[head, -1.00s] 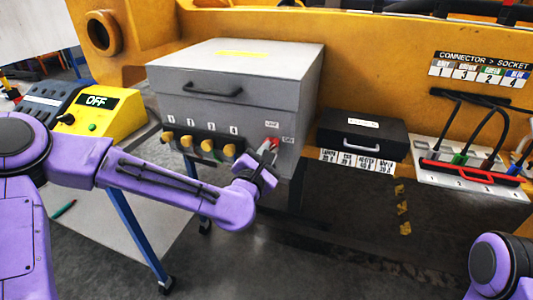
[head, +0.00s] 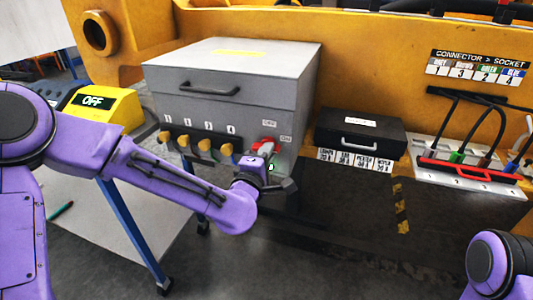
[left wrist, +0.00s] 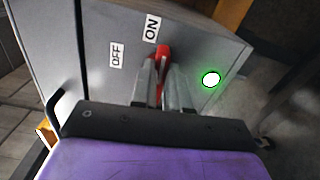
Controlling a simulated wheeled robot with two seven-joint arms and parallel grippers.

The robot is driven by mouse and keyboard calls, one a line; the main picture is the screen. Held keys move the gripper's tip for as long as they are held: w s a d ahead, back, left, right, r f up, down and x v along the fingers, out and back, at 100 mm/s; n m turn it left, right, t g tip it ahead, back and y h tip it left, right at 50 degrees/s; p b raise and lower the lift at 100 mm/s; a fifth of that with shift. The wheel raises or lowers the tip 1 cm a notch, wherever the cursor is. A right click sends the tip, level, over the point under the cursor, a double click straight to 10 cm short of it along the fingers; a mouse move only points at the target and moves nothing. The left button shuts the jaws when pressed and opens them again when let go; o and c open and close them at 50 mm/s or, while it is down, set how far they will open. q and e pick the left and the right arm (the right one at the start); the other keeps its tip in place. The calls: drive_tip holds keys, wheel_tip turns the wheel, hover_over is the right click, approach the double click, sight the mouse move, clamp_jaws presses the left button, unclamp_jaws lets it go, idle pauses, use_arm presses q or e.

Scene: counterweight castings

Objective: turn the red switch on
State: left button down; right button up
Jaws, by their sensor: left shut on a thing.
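In the left wrist view the red switch (left wrist: 163,50) shows between the fingers of my left gripper (left wrist: 162,68). Its red end points up toward the ON label (left wrist: 152,28); the OFF label (left wrist: 117,55) is to the left. My left gripper (head: 266,156) is shut on the switch, and its fingers hide the switch's lower part. A green lamp (left wrist: 211,79) beside the switch glows. My right gripper is out of view.
Several yellow knobs (head: 204,146) line the cabinet front, left of the switch. A black box (head: 360,128) stands to the right, beside a connector panel (head: 470,178) with cables. A yellow box (head: 105,103) with an OFF display stands at left.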

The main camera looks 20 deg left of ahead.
use_arm(q)
drive_tip(key=shift+m, duration=0.6)
drive_tip(key=c, duration=1.1)
unclamp_jaws()
